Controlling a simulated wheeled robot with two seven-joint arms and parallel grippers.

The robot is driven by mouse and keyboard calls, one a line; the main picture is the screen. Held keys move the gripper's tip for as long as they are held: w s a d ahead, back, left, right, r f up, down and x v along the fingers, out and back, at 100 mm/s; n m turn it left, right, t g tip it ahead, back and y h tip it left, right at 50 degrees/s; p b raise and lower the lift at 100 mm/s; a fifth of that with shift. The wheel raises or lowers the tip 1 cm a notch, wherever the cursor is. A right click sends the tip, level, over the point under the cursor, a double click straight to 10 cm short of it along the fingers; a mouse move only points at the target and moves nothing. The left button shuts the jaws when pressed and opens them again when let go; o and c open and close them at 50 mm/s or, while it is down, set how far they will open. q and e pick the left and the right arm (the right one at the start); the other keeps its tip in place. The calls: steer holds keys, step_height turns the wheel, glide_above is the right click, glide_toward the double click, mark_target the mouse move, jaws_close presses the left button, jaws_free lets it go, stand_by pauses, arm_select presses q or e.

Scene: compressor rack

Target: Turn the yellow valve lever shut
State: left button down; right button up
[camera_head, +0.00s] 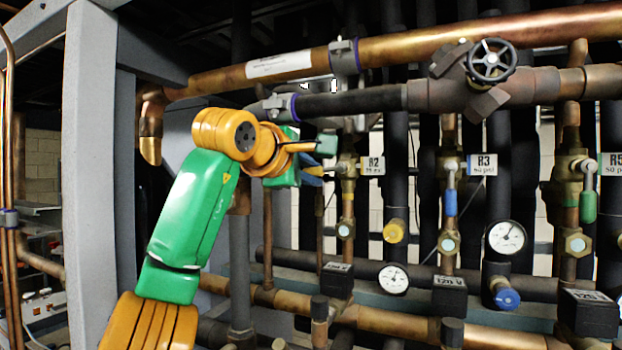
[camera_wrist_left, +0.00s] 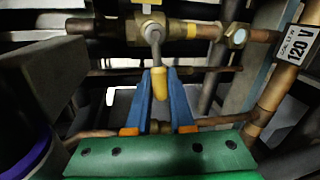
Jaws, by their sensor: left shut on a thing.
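The yellow valve lever (camera_wrist_left: 159,84) shows in the left wrist view, with its yellow grip hanging from a metal stem below a brass valve body (camera_wrist_left: 151,27). My left gripper (camera_wrist_left: 159,77) has its two blue fingers on either side of the yellow grip and is shut on it. In the head view my left gripper (camera_head: 316,172) is at the pipes just left of the R2 tag, beside a brass valve (camera_head: 347,166). My right gripper is in neither view.
Neighbouring valves have a blue lever (camera_head: 451,203) and a green lever (camera_head: 588,206). A black handwheel (camera_head: 491,61) sits on the upper pipe. Pressure gauges (camera_head: 393,279) and dark boxes stand lower. A grey post (camera_head: 90,175) rises left of my arm.

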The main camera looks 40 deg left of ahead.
arm_select(q)
steer(key=shift+r+m, duration=0.35)
steer(key=shift+m, duration=0.25)
stand_by(0.3)
steer(key=c, duration=0.8)
jaws_free()
steer(key=shift+d+r, duration=0.1)
steer(key=shift+s, duration=0.15)
steer(key=b+v, duration=0.2)
steer(key=v, duration=0.4)
steer(key=shift+s+d, duration=0.2)
steer(key=shift+s, duration=0.05)
